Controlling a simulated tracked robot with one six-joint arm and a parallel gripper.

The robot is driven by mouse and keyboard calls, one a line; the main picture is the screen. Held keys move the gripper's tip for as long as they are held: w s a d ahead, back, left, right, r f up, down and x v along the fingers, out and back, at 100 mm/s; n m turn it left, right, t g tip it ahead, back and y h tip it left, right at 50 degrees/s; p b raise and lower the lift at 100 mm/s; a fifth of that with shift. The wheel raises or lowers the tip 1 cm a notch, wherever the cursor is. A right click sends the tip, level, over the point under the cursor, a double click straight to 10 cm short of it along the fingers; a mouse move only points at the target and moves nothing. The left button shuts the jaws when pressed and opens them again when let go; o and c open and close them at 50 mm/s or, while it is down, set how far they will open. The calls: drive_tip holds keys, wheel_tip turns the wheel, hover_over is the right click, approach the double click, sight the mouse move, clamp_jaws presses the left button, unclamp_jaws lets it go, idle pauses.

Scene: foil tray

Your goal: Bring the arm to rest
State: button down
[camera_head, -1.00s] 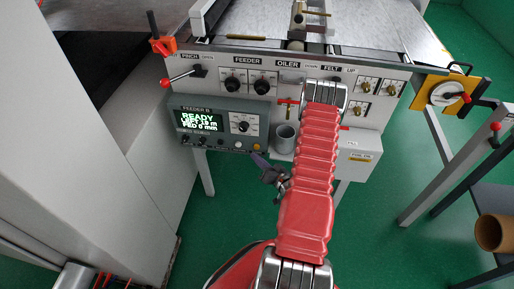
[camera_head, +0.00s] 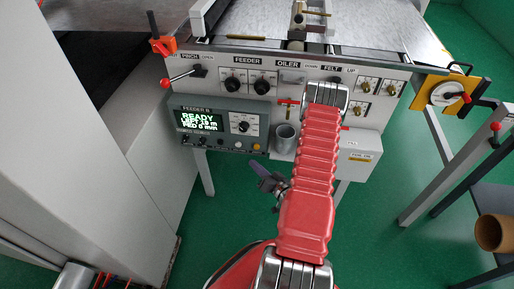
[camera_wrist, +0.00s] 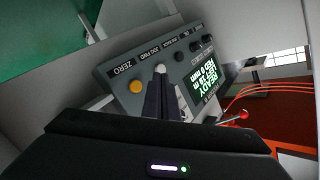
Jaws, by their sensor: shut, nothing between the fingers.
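My red arm reaches forward over the front of the machine in the head view. My gripper (camera_head: 254,164) hangs left of the arm, just below the lower right corner of the grey feeder box (camera_head: 178,137). In the wrist view my gripper (camera_wrist: 160,72) shows as dark fingers lying together, with nothing between them. They overlap the grey box face (camera_wrist: 112,73) in that picture, right of the yellow button (camera_wrist: 135,87). In the head view the fingers look apart from the box. Part of the wrist is hidden behind the arm.
A grey cup (camera_head: 284,139) stands close to the right of the box. The panel above carries knobs and a red-tipped lever (camera_head: 165,83). A large pale cabinet (camera_head: 85,130) stands left. Green floor is open below the gripper.

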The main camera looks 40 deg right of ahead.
idle(0.4)
drive_tip(key=s+a+f+n+g, duration=0.1)
drive_tip(key=s+f+g, duration=0.35)
drive_tip(key=f, duration=0.55)
drive_tip(key=s+d+n+g, duration=0.1)
drive_tip(key=s+d+g, duration=0.1)
drive_tip(key=s+g, duration=0.45)
drive_tip(key=a+r+n+g, duration=0.1)
drive_tip(key=a+r+g, duration=0.2)
drive_tip(key=r, duration=0.8)
drive_tip(key=a+r+n+g, duration=0.15)
drive_tip(key=a+r, duration=0.25)
drive_tip(key=r, duration=0.7)
drive_tip(key=s+a+r+n+t+y, duration=0.1)
drive_tip(key=a+r+n+t, duration=0.1)
drive_tip(key=a+r, duration=1)
drive_tip(key=s+a+r+n+t+y, duration=0.1)
drive_tip(key=s+a+r+n+t, duration=0.1)
drive_tip(key=a+r, duration=1)
wheel_tip(320, 180, up, 5)
drive_tip(key=shift+a+f+t, duration=0.15)
drive_tip(key=shift+t, duration=0.3)
